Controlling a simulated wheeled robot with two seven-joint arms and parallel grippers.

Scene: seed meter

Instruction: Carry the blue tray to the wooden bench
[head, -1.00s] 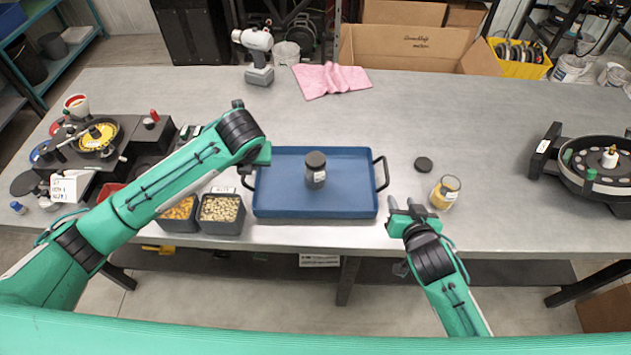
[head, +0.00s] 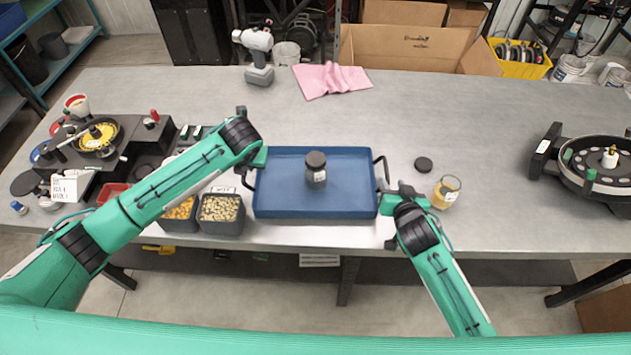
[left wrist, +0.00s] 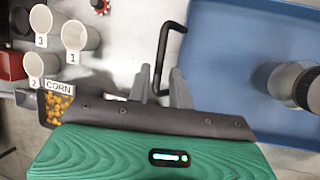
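The blue tray (head: 275,200) lies flat on the grey metal bench, with a black handle at each end. A dark-lidded jar (head: 316,172) stands in it. My left gripper (head: 255,170) is at the tray's left handle. In the left wrist view its two grey fingers (left wrist: 161,86) are apart, with the black handle (left wrist: 165,50) between them and a gap showing. My right gripper (head: 391,186) is at the right handle (head: 381,165), its fingers apart; whether they touch the handle cannot be told. No bench that is clearly wooden shows.
Bins of corn (head: 182,210) and pale seeds (head: 221,210) stand left of the tray. A yellow-filled jar (head: 446,192) is close to my right gripper, with a black lid (head: 423,164) behind. The bench middle right is clear.

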